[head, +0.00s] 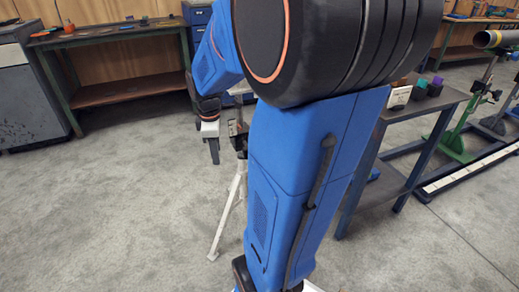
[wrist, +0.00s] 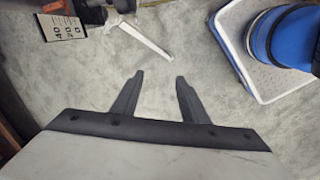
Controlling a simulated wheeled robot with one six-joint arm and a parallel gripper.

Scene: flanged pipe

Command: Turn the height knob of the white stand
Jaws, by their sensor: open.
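The white stand (head: 228,215) is in the middle of the head view, largely hidden behind my blue arm. One splayed white leg and a dark upper part show. In the wrist view a white leg of the stand (wrist: 143,36) shows at the top, with dark parts at the top edge. I cannot pick out the height knob in either view. My gripper (head: 213,158) points down, just left of the stand's dark upper part. In the wrist view my gripper (wrist: 158,78) is open, with only grey floor between its two dark fingers.
A card with numbers (wrist: 66,27) is at the wrist view's top left. My white base and blue column are at its right. A dark table (head: 415,130) stands right of my arm, and a green pipe stand (head: 448,145) beyond it. Floor at left (head: 120,210) is clear.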

